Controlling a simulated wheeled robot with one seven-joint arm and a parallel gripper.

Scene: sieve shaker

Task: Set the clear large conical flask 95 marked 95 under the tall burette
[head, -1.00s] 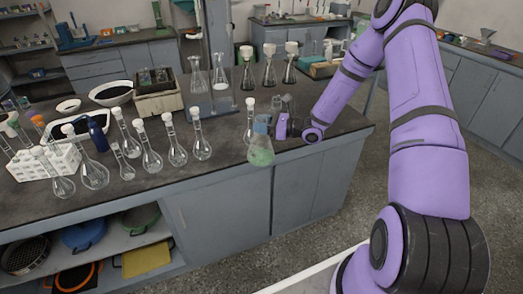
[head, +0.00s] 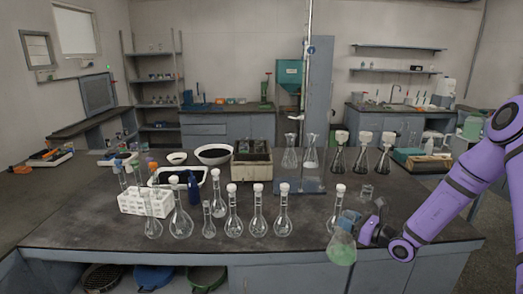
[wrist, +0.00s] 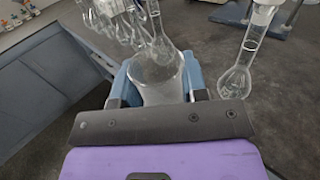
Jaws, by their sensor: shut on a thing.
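My gripper (head: 358,232) is shut on a conical flask (head: 342,249) with pale green in its lower part. It holds the flask tilted at the bench's front edge, right of the row of volumetric flasks. In the wrist view the blue fingertips (wrist: 158,78) close on the clear glass (wrist: 160,92). No number is readable on it. The tall burette (head: 309,60) rises upright at mid-bench from a stand with a flat base plate (head: 300,187).
Three dark-filled flasks (head: 363,160) stand at the back right. Bare bench (head: 420,215) lies to the right.

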